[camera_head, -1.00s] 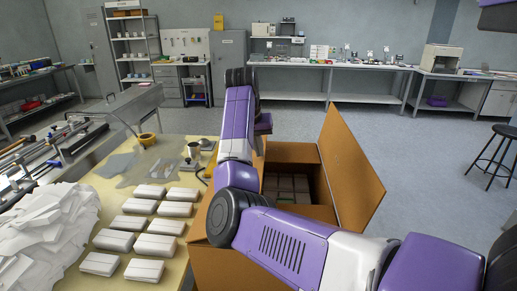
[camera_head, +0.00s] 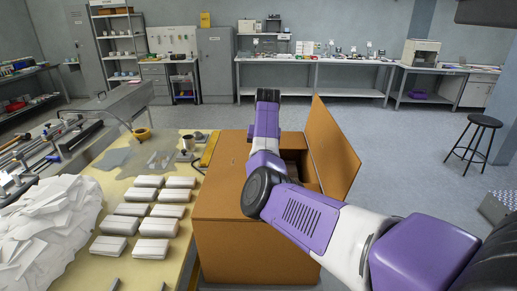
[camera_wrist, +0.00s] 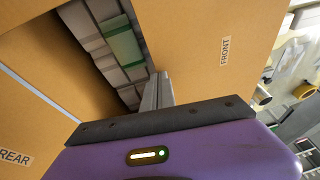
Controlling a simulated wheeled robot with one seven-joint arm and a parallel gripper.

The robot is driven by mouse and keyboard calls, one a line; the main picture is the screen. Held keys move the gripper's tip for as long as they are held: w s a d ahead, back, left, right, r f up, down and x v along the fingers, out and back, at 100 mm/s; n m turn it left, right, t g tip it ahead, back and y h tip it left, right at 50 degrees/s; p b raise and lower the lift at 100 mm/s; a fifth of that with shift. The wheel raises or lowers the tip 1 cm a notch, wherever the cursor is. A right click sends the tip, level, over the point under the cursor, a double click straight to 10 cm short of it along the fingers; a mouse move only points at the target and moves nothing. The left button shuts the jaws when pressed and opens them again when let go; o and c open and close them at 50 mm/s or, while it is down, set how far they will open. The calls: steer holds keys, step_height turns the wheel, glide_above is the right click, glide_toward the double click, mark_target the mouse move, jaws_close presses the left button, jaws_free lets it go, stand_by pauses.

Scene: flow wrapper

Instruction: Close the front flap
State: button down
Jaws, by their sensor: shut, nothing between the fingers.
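The cardboard box (camera_head: 238,250) stands at the right end of the table. The front flap (camera_wrist: 205,35), labelled FRONT, shows right of my gripper in the wrist view. In the head view it appears as the brown panel (camera_head: 222,168) over the left part of the box opening. The rear flap (camera_wrist: 35,125), labelled REAR, is at lower left in the wrist view; it stands raised on the right in the head view (camera_head: 333,150). My gripper (camera_wrist: 161,78) is shut and empty at the front flap's edge; contact is unclear. My arm hides much of the opening.
Grey and green packs (camera_wrist: 112,45) lie inside the box. White packs (camera_head: 152,223) stand in rows on the yellow table, beside a white heap (camera_head: 45,225). A stool (camera_head: 474,138) stands at right.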

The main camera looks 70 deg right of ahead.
steer(key=shift+f, duration=0.3)
steer(key=shift+r, duration=0.1)
steer(key=s+d+p+v, duration=0.1)
steer(key=p+v, duration=0.1)
steer(key=v, duration=1.1)
steer(key=shift+s+d+r, duration=0.2)
steer(key=shift+r, duration=0.2)
